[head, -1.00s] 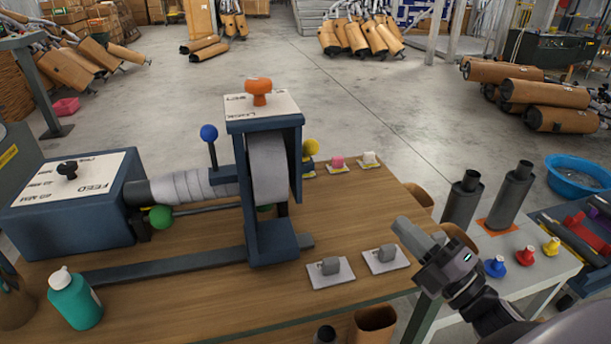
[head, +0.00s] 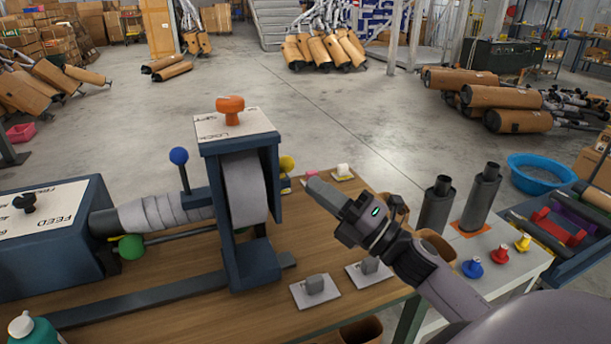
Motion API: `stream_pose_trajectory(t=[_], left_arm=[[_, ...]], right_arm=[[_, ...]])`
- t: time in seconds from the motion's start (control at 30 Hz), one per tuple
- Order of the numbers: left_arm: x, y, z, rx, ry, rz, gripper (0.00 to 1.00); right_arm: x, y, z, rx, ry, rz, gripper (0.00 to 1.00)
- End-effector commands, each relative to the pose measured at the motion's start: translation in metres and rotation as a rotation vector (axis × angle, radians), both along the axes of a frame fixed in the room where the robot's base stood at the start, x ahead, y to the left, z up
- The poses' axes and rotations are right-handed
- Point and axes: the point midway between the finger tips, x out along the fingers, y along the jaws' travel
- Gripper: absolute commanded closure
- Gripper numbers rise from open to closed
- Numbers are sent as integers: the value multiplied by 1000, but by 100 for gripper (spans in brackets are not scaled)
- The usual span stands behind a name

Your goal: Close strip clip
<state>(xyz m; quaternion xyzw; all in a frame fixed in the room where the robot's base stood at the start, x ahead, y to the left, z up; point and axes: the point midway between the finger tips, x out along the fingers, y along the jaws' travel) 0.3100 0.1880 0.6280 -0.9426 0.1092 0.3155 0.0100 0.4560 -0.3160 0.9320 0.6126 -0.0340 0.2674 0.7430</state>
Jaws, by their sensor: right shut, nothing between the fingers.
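My right gripper (head: 322,193) reaches in from the right with its fingers shut and empty. It is over the far right part of the wooden table (head: 180,265), in front of a pink piece (head: 311,174), which it partly hides, and near a white piece (head: 343,170). The blue machine (head: 238,205) stands to its left, with a grey strip roll (head: 245,187), an orange knob (head: 230,108) on top and a blue-ball lever (head: 179,156). A yellow ball (head: 287,163) shows behind its frame. I cannot tell which part is the strip clip. My left gripper is not in view.
Two grey blocks on white plates, one of them here (head: 316,285), sit at the table's front right. A green bottle (head: 32,330) is at the lower left. Dark cylinders (head: 480,200) and coloured knobs (head: 472,267) stand on a side table at right.

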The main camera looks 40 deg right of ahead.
Motion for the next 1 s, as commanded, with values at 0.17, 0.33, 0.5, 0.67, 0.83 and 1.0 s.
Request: stream_pose_trajectory(t=[0.17,0.33,0.5,0.67,0.83,1.0], left_arm=[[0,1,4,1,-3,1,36],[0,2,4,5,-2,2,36],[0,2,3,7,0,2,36],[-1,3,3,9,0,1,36],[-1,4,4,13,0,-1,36],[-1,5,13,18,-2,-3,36]], right_arm=[[18,8,10,-1,-2,1,100],[27,11,12,1,0,0,100],[30,12,13,1,1,0,100],[30,12,13,1,1,0,100],[29,12,13,2,4,0,100],[30,12,18,5,23,1,100]])
